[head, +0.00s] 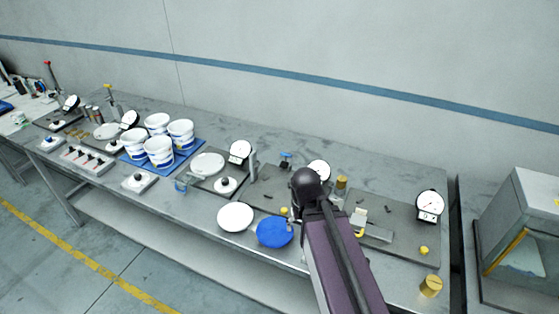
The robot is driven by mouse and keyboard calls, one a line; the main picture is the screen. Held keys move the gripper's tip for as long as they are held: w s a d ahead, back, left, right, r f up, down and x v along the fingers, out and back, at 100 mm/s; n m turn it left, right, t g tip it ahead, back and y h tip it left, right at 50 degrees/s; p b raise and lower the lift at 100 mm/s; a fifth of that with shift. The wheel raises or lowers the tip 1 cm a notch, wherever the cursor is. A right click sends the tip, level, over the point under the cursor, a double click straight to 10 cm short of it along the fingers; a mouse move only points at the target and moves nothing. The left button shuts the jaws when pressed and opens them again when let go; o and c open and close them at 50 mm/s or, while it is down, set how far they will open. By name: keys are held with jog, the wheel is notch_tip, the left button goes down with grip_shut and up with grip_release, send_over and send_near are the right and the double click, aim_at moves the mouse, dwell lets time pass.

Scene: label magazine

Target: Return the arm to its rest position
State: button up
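My arm (333,255) rises from the bottom of the head view and reaches over the right half of the long grey bench. Its dark rounded joint (307,184) shows at the top. My gripper's fingers cannot be made out; they seem hidden behind the arm, so I cannot tell whether they hold anything. A blue round disc (274,232) lies just left of the arm near the bench's front edge. A white round disc (235,216) lies to the left of the blue one.
White tubs (159,150) stand on a blue mat (192,153) at left. Dial gauges (429,206) stand along the bench (285,146). A brass cylinder (430,286) is near the right front corner. A glass-sided cabinet (525,240) stands at far right. Floor in front is clear.

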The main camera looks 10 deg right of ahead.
notch_tip(320, 180, down, 2)
jog(key=shift+f+b, duration=0.25)
jog(key=shift+b, duration=0.7)
